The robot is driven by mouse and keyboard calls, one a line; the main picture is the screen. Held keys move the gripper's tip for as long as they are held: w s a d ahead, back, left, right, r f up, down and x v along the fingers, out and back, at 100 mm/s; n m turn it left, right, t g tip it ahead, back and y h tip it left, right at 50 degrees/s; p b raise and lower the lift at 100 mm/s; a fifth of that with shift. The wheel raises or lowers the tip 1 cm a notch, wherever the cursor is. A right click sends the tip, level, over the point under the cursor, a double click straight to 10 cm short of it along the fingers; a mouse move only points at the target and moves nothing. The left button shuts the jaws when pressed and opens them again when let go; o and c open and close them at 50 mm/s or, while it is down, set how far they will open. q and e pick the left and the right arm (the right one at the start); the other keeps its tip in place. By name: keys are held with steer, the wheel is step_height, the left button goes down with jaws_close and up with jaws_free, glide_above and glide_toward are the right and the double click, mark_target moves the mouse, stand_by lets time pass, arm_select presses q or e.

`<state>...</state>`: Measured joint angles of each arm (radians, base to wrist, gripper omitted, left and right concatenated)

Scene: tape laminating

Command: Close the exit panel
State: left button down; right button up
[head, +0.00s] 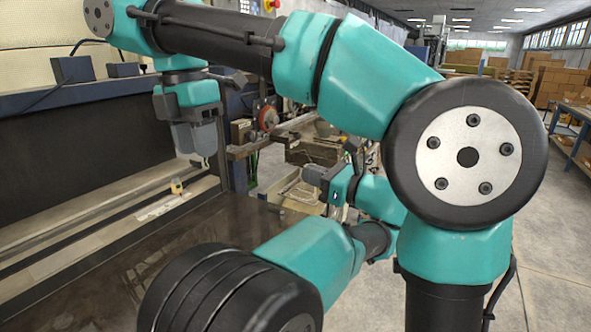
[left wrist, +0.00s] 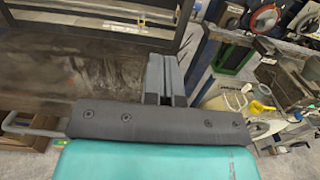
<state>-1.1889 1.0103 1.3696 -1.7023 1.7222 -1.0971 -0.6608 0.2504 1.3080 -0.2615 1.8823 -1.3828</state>
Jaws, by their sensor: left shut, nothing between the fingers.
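A machine with a dark upright back panel (head: 90,120) and a dark flat surface (head: 190,255) fills the left of the head view. I cannot tell which part is the exit panel. A brown flat surface (left wrist: 95,75) shows at the left of the left wrist view. My left gripper (head: 337,190) is beyond the right end of the machine's flat surface. In the left wrist view its fingers (left wrist: 165,80) are shut and empty, beside the brown surface. My right gripper (head: 198,158) points down above the machine's ledge; its finger gap is not clear.
A small yellow piece (head: 176,187) sits on the pale ledge below my right gripper. Beyond the machine's right end is equipment with a red round part (head: 267,118). A yellow item (left wrist: 260,108) and clutter lie right of my left gripper. Concrete floor (head: 545,265) is clear at right.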

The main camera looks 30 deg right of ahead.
arm_select(q)
steer(key=shift+s+d, duration=0.15)
steer(key=shift+s, duration=0.3)
